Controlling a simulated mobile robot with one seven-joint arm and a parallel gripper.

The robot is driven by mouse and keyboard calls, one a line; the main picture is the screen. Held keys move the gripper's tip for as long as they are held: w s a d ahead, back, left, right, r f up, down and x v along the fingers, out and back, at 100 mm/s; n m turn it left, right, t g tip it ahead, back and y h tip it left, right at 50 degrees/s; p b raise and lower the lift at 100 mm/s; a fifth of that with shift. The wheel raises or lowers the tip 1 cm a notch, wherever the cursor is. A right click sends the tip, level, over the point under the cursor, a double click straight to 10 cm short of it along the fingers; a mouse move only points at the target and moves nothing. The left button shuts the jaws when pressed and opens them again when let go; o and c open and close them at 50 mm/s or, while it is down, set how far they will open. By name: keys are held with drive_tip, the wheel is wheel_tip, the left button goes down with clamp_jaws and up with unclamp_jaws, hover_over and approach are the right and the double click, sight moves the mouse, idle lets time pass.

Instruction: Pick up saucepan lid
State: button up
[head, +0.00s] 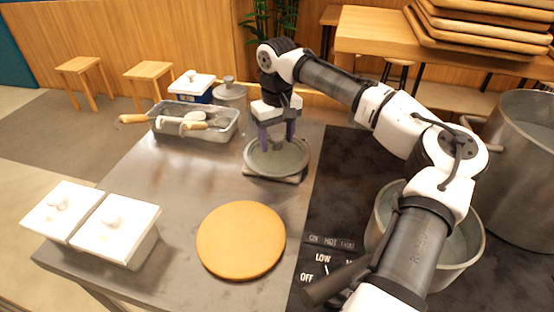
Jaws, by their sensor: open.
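The saucepan lid (258,168) looks like a round grey metal disc with a raised rim, lying on the counter at the back, left of the stove. A small knob seems to show at its middle, partly hidden by my gripper. My gripper (277,140) points down right over the lid, its two dark fingers apart, one on each side of the knob area. It is open; I cannot tell whether the fingers touch the lid. A grey saucepan (470,250) stands on the stove at the right, partly hidden behind my arm.
A round wooden board (241,240) lies at the front. White-lidded containers (118,228) stand at the left. A metal tray (222,133) with utensils, a grey canister (230,93) and a blue-white box (192,86) are behind. A large pot (520,165) stands far right.

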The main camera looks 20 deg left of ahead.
drive_tip(key=shift+f, duration=0.15)
drive_tip(key=shift+c, duration=0.3)
drive_tip(key=c, duration=1.2)
